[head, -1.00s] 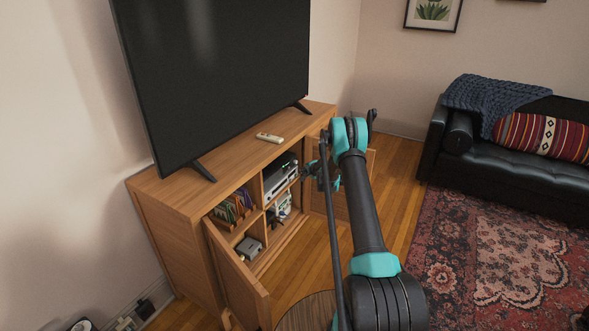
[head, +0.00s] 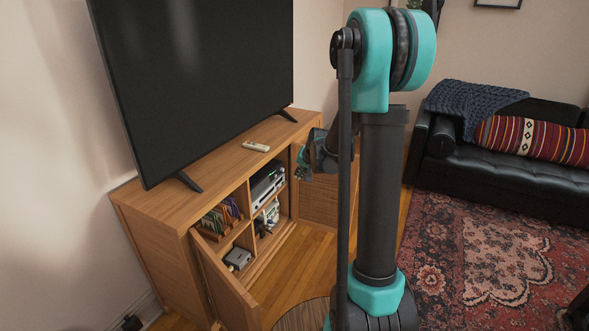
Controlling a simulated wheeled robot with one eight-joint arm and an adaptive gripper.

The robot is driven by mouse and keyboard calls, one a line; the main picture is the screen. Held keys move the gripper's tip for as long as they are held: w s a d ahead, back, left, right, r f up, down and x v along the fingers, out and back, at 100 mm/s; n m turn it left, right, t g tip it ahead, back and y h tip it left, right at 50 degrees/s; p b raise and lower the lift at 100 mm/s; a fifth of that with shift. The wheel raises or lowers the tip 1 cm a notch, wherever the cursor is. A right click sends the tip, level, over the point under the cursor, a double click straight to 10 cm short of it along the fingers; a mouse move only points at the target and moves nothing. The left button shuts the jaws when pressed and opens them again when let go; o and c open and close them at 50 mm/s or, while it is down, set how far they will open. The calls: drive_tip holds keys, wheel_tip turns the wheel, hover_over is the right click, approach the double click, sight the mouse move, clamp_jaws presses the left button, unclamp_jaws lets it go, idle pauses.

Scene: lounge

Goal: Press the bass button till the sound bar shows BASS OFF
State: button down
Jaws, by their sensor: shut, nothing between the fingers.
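No sound bar, bass button or BASS readout can be made out for certain. A pale remote (head: 256,146) lies on top of the wooden TV cabinet (head: 160,203). A dark and silver device (head: 266,186) sits on the cabinet's upper middle shelf; its front is too small to read. My gripper (head: 301,172) is small in the head view, in front of the cabinet's right part and to the right of that device. It is shut and empty, apart from the device as far as I can tell. My arm hides part of the view right of it.
A large TV (head: 200,75) stands on the cabinet. The left cabinet door (head: 225,285) hangs open toward me. Lower shelves hold a small grey box (head: 238,258) and white items (head: 270,214). A black sofa (head: 500,165) and a patterned rug (head: 480,260) are at right.

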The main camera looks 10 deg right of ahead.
drive_tip(key=s+d+f+n+g+h, duration=0.1)
drive_tip(key=s+n, duration=0.1)
drive_tip(key=s, duration=1.5)
drive_tip(key=s+d+f+n+g+h, duration=0.1)
drive_tip(key=s+f+n, duration=0.1)
drive_tip(key=s, duration=1.4)
drive_tip(key=shift+s+d+f+n+g, duration=0.2)
drive_tip(key=shift+s+d+n+g, duration=0.1)
drive_tip(key=shift+s+d+n, duration=0.1)
drive_tip(key=shift+w, duration=0.15)
